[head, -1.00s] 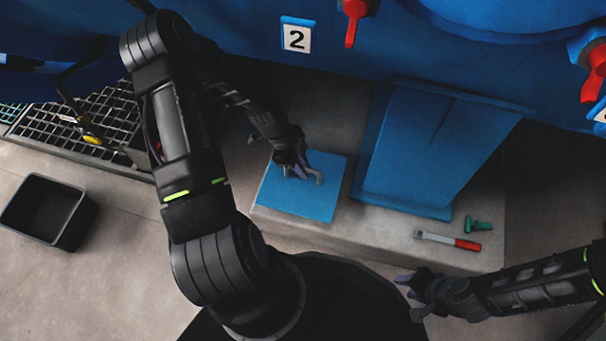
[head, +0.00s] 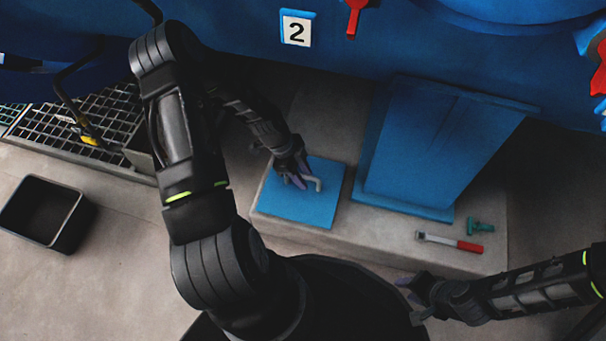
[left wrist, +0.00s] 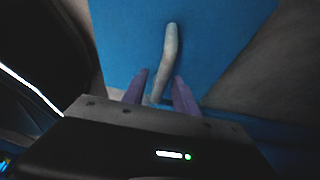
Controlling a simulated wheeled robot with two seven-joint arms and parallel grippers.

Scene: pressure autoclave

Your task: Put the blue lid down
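The blue lid (head: 299,206) is a flat square plate with a grey bar handle (head: 314,183) on top. In the head view it lies at the left end of the concrete plinth. My left gripper (head: 295,180) is at the left end of the handle. In the left wrist view the lid (left wrist: 225,40) fills the upper middle, and the purple fingers of the left gripper (left wrist: 158,85) stand apart on both sides of the handle's near end, with gaps visible. My right gripper (head: 408,290) is at the lower right, away from the lid; its finger opening is too small to tell.
A blue support (head: 440,150) stands right of the lid on the plinth (head: 370,240). A red-handled tool (head: 450,241) and a green valve-like part (head: 480,227) lie at the plinth's right. A black bin (head: 45,212) stands on the floor at left, near a metal grating (head: 85,128).

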